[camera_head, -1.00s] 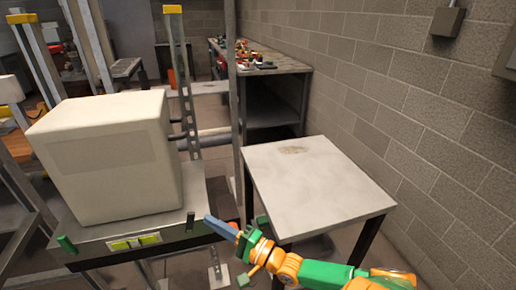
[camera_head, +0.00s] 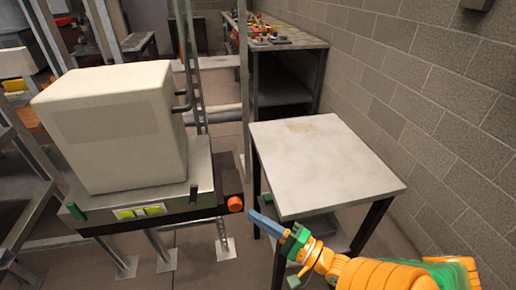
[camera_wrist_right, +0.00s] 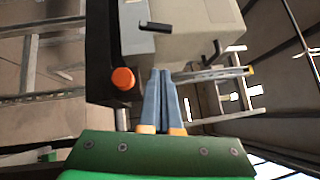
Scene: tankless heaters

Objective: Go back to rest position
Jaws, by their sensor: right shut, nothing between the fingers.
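My right gripper (camera_head: 262,222) has blue fingers on a green and orange arm. It is in front of the small white-topped table and to the right of the heater's stand, touching nothing that I can see. In the right wrist view the two blue fingers (camera_wrist_right: 160,95) lie together, shut and empty. A white boxy heater (camera_head: 115,125) sits on a grey stand (camera_head: 190,205) with yellow-green labels. An orange-red knob (camera_head: 235,203) is at the stand's right end, just left of my fingertips; it also shows in the wrist view (camera_wrist_right: 123,78). My left gripper is not in view.
The small table (camera_head: 325,165) has a bare top with a faint stain. A cluttered workbench (camera_head: 275,40) stands behind it. A block wall (camera_head: 420,85) closes the right side. Metal posts rise behind the heater, and a rack stands at the left.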

